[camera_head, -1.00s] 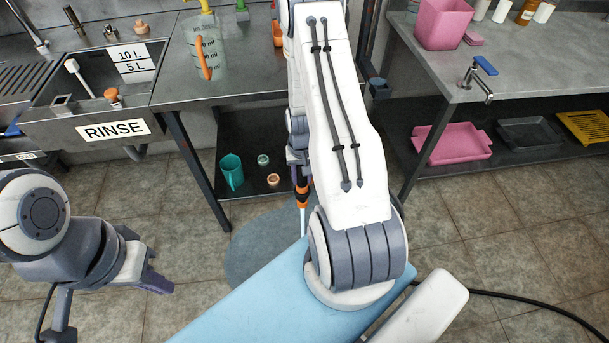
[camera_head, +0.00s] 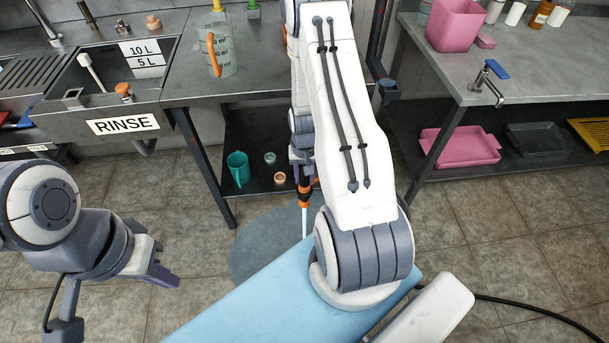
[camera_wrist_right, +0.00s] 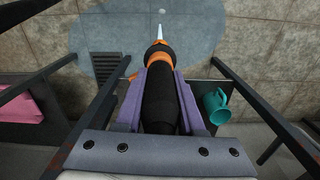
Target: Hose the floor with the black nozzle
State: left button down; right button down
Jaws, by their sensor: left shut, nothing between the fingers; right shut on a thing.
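The black nozzle (camera_wrist_right: 160,100) with orange rings lies between the purple fingers of my right gripper (camera_wrist_right: 160,88), which is shut on it. A pale jet leaves its tip in the right wrist view and meets the floor. In the head view the nozzle's orange part (camera_head: 304,190) and the jet show below my right arm, which hides most of the right gripper. A darker bluish wet-looking patch (camera_head: 262,248) lies on the tiled floor (camera_head: 190,220); it also shows in the wrist view (camera_wrist_right: 115,40). My left gripper (camera_head: 165,275) is shut and empty at the lower left, above the floor.
The rinse sink (camera_head: 100,95) and steel table stand at the back left. A shelf below holds a teal jug (camera_head: 237,168). A bench with a pink bin (camera_head: 450,25) stands at the right. A black hose (camera_head: 540,310) runs over the floor.

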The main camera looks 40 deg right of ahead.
dwell(0.7)
jog(key=shift+w+a, duration=0.6)
jog(key=shift+a, duration=0.3)
jog(key=shift+s, duration=0.15)
dwell(0.8)
jog(key=s+a, duration=0.4)
jog(key=s, duration=0.3)
jog(key=shift+a, duration=0.25)
dwell(0.8)
jog(key=shift+s, duration=0.1)
dwell(1.3)
jog(key=shift+s+d+p, duration=0.3)
jog(key=shift+s+d, duration=0.25)
jog(key=shift+d, duration=0.35)
jog(key=shift+s+d, duration=0.1)
jog(key=shift+d, duration=0.05)
dwell(0.8)
